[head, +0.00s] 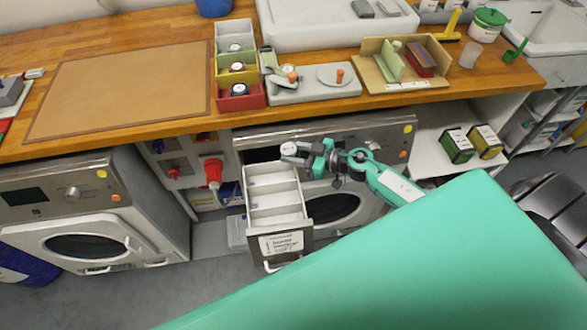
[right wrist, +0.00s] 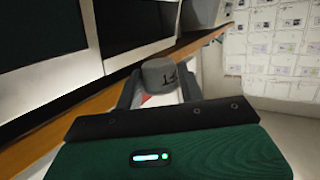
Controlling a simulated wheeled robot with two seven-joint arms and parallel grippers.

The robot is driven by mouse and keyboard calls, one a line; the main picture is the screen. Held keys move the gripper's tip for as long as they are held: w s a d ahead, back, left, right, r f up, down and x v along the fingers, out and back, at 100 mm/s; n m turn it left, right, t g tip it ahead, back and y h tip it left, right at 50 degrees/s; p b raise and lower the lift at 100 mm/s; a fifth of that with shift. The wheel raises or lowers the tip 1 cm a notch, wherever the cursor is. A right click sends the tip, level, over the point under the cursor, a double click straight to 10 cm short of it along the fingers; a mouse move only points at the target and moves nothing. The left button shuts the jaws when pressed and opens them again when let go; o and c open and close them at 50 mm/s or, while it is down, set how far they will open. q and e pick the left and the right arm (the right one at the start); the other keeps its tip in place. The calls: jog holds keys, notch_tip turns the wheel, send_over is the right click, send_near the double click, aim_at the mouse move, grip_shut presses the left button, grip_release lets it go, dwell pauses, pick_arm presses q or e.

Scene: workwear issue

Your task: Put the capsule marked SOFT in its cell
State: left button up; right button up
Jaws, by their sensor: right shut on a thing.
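My right gripper (head: 303,153) is shut on a small pale grey capsule (head: 288,149). It holds the capsule above the far end of an open drawer (head: 308,210). The drawer is white inside, split by cross walls into several cells, with a printed label on its front. In the right wrist view the capsule (right wrist: 160,74) sits between the fingers (right wrist: 158,88) and bears dark marks that I cannot read fully. I cannot tell whether it is the one marked SOFT. My left gripper is not in view.
The wooden worktop (head: 170,118) runs above the drawer, with red, yellow and grey bins (head: 240,102) near its edge. A washing machine (head: 75,205) stands at left. A red plug (head: 213,172) sticks out left of the drawer. My green body part covers the lower right.

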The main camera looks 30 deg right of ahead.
jog(key=shift+f+b, duration=0.55)
jog(key=shift+f, duration=2.7)
jog(key=shift+f, duration=0.15)
jog(key=shift+f, duration=0.45)
jog(key=o, duration=1)
jog(key=shift+c, duration=0.2)
jog(key=shift+r, duration=0.1)
